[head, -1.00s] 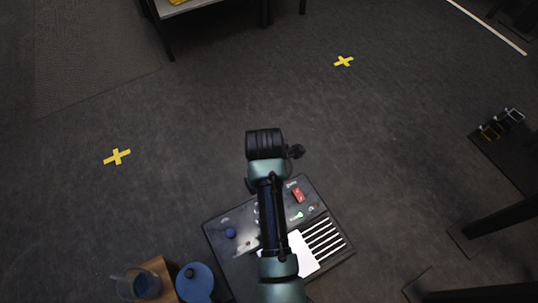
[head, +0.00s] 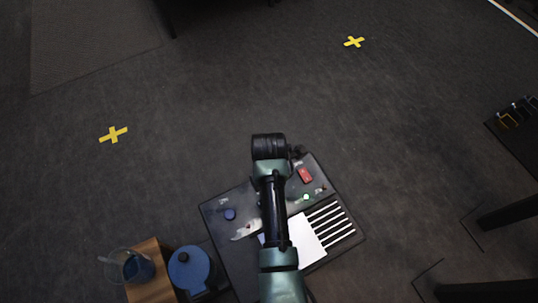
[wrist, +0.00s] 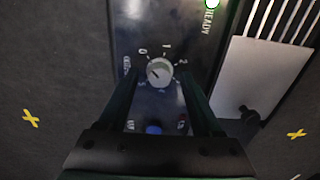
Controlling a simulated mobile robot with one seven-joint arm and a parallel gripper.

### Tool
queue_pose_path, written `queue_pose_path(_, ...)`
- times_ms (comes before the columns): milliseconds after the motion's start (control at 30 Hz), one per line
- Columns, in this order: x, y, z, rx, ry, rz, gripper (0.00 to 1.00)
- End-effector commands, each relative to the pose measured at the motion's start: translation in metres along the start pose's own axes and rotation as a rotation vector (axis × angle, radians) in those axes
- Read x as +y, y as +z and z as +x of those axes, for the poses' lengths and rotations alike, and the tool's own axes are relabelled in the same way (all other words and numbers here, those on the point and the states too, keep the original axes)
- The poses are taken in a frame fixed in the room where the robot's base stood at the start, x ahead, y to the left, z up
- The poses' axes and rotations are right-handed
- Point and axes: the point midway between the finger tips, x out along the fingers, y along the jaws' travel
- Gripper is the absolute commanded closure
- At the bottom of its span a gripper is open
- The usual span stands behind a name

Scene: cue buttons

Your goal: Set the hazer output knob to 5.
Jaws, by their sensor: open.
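The hazer's dark control panel (head: 218,236) lies low in the head view, partly hidden under my arm. In the wrist view, a pale round knob (wrist: 160,72) sits on the panel inside a ring of white marks and numbers. A 0 and a 1 show above it; the other digits are small or blurred. The knob's pointer setting is hard to read. My gripper (wrist: 160,88) is open, its two dark fingers on either side of the knob with visible gaps. Contact is not visible. In the head view the knob and fingertips are hidden by the arm.
A blue container (head: 190,268) and a wooden block (head: 150,287) with a clear jug stand left.

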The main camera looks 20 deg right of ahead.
Motion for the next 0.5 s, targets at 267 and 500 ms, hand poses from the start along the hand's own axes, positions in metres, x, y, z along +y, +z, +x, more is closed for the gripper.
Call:
queue_pose_path(267,0.0001,0.0,-0.0006,0.0,0.0,0.0,0.57)
queue_pose_path(500,-0.0001,0.0,-0.0006,0.0,0.0,0.0,1.0)
